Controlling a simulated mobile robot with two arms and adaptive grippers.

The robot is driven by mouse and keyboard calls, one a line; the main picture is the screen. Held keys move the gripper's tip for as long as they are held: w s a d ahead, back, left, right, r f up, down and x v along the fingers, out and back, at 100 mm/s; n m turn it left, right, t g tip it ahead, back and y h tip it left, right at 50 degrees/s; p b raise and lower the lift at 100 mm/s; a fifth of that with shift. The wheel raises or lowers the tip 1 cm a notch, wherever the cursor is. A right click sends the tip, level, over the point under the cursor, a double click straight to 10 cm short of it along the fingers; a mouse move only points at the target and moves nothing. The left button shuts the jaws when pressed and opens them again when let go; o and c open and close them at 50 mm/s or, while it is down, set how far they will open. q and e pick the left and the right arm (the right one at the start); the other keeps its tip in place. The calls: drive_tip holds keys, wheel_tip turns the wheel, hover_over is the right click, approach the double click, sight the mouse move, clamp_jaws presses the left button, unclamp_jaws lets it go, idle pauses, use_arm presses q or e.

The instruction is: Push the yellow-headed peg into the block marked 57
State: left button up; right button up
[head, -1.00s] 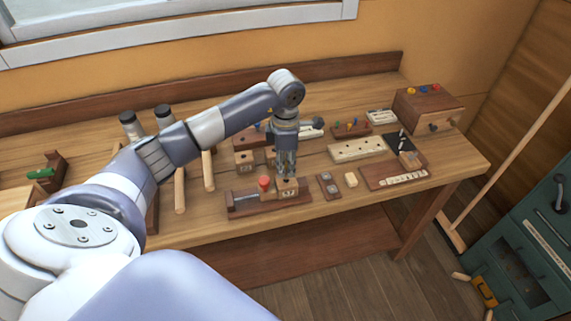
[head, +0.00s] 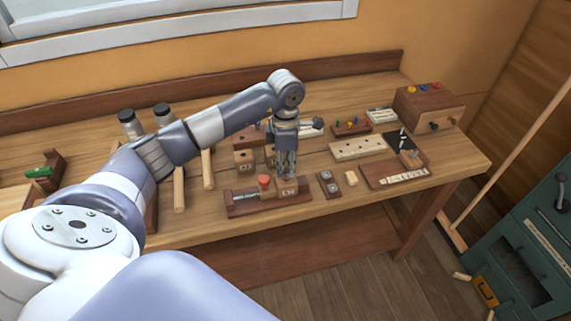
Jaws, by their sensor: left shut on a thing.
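My left gripper (head: 286,174) comes down over a small wooden block (head: 288,187) at the right end of a dark wooden clamp fixture (head: 242,210). The block has a pale label on its front, too small to read surely. The gripper points straight down, its fingers shut at the block's top. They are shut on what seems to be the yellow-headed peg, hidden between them. I cannot tell how deep the peg sits. My right gripper is not in view.
A peg rack (head: 352,130), a pale hole board (head: 358,149) and a dark tray (head: 378,177) lie to the right. Bare bench shows in front right.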

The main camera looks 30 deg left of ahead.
use_arm(q)
drive_tip(key=shift+f+b, duration=0.85)
drive_tip(key=shift+f, duration=0.15)
drive_tip(key=shift+r, duration=0.1)
drive_tip(key=o, duration=0.8)
drive_tip(key=shift+c, duration=0.2)
drive_tip(key=shift+r+p, duration=2.4)
drive_tip(key=shift+r, duration=1.6)
